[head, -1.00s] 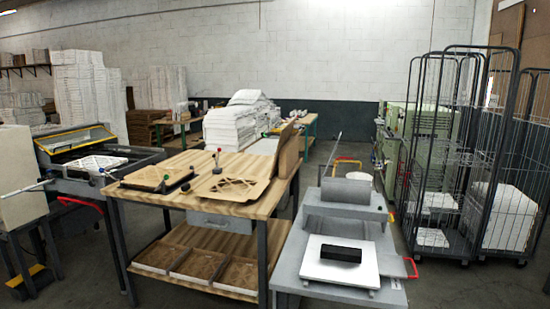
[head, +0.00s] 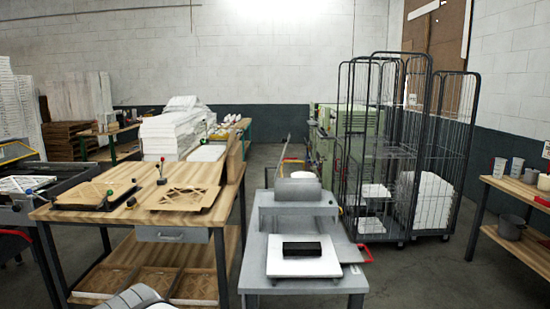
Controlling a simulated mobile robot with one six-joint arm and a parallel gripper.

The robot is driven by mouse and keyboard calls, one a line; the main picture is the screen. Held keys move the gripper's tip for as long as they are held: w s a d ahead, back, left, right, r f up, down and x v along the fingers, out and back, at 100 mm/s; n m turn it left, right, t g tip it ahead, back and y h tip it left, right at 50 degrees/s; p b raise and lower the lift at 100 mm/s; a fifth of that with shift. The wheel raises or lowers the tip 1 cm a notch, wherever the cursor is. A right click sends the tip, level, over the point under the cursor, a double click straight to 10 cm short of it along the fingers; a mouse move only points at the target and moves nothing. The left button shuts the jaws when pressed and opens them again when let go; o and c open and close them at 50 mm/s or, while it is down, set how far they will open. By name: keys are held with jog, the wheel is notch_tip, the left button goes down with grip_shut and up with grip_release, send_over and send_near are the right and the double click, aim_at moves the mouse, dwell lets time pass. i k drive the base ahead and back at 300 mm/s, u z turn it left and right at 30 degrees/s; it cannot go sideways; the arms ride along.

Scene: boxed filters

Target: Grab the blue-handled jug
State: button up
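Two pale jug-like containers stand side by side on the wooden table at the right edge of the head view: a left container (head: 499,167) and a right container (head: 517,167). They are small and far off. I cannot tell which of them, if either, has a blue handle. My gripper is not in view. A pale rounded part at the bottom left may be a piece of my own arm.
The right wooden table (head: 512,186) holds other small items and a grey pot (head: 511,227) on its lower shelf. Wire cage trolleys (head: 395,150) stand left of it. A grey machine table (head: 300,280) and a wooden workbench (head: 135,208) stand in front. Open floor lies between machine and right table.

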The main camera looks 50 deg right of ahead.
aim_at(517, 163)
jog(key=z, duration=1.75)
jog(key=i, duration=1.6)
